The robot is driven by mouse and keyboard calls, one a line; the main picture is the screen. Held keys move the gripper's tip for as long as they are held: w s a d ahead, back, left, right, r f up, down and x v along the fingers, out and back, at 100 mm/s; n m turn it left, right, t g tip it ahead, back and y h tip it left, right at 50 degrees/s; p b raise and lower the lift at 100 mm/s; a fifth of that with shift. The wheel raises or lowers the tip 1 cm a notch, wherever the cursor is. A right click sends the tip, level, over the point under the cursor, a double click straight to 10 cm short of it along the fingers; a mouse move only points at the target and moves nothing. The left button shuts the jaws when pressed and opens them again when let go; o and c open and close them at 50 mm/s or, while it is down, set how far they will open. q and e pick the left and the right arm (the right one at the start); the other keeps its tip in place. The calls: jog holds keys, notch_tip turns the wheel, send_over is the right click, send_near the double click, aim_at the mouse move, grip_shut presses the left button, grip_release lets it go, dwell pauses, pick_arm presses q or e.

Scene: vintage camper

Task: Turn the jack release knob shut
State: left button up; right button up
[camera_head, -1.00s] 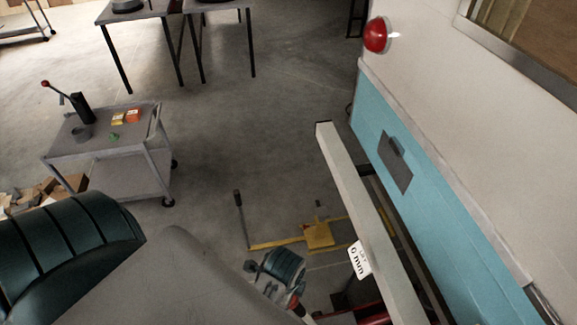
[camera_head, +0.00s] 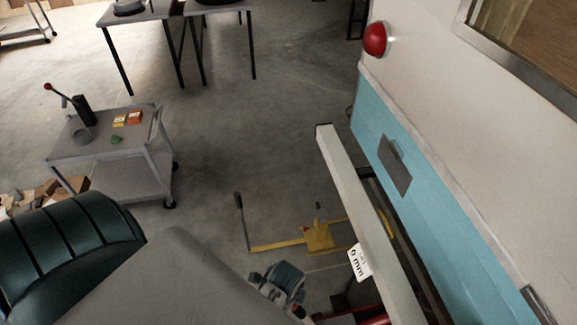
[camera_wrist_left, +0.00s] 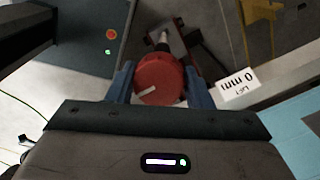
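The red round knob (camera_wrist_left: 160,79) with a white mark on its face is in the middle of the left wrist view. A thin rod shows just beyond it. My left gripper (camera_wrist_left: 160,84) has its two blue fingers on either side of the knob, and both seem to touch its rim. In the head view my left wrist (camera_head: 280,283) is low in the middle, and a bit of red shows at its tip. Contact is too small to see there. My right gripper is in neither view.
A pale beam (camera_head: 360,215) with a "LIFT 0 mm" label (camera_head: 359,262) runs beside the blue and cream camper (camera_head: 430,190). A yellow floor frame (camera_head: 318,236) lies beyond my wrist. A grey cart (camera_head: 110,150) stands at the left. The floor between is clear.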

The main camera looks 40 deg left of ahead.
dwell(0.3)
pick_arm(q)
jog(key=n, duration=0.4)
jog(key=shift+n+g+h, duration=0.3)
jog(key=shift+n+g, duration=0.1)
jog(key=n, duration=0.4)
jog(key=shift+a+h, duration=0.1)
jog(key=shift+h, duration=0.3)
jog(key=n+h, duration=0.1)
jog(key=n, duration=0.3)
jog(key=shift+n, duration=0.4)
jog(key=shift+s+n+h, duration=0.1)
jog(key=shift+n+h, duration=0.2)
jog(key=shift+n, duration=1.6)
jog(key=o, duration=1)
